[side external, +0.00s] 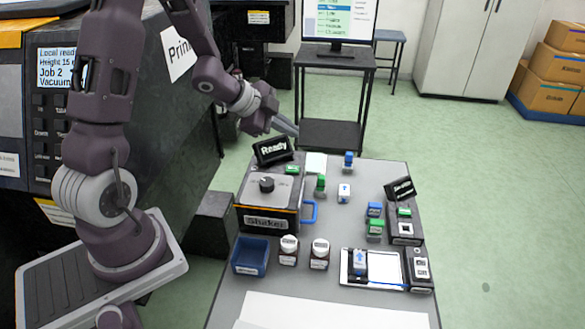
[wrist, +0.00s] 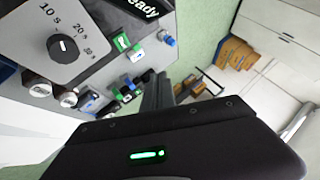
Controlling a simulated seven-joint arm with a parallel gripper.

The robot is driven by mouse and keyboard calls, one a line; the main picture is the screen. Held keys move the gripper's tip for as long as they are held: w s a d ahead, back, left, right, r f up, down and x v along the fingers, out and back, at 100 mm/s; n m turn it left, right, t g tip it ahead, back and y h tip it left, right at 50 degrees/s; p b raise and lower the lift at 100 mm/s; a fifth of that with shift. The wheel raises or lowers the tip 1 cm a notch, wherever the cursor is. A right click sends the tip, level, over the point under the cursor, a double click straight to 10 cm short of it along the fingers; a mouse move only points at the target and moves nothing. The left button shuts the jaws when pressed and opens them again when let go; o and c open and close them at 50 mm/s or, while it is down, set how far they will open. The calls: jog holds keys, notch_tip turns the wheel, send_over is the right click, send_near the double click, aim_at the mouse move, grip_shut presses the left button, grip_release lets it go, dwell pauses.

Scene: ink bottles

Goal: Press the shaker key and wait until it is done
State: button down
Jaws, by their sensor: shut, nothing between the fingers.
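The shaker (side external: 268,218) stands at the table's back left, with a black dial knob (side external: 267,185) on its grey top. In the wrist view the knob (wrist: 62,47) sits beside marks that include 10 s and 20 s. A green key (side external: 292,169) is at the shaker's back right corner; it also shows in the wrist view (wrist: 121,42). The tilted black display (side external: 273,151) reads "Ready". My gripper (side external: 297,131) is shut and empty, above and behind the display, apart from the key. Its fingers (wrist: 158,92) also show in the wrist view.
Blue and green bottles, including a green-capped one (side external: 320,184), stand right of the shaker. A blue bin (side external: 250,256) and two white-capped jars (side external: 319,254) are in front. A white tray (side external: 385,268) and a second device (side external: 404,230) are at the right. A printer stands left.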

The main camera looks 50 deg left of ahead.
aim_at(289, 169)
notch_tip(289, 169, down, 8)
jog(key=shift+f, duration=0.15)
dwell(0.3)
dwell(1.9)
jog(key=shift+f, duration=0.4)
jog(key=shift+f, duration=0.45)
dwell(0.5)
jog(key=shift+r, duration=0.85)
jog(key=shift+r, duration=0.1)
jog(key=shift+r, duration=2.45)
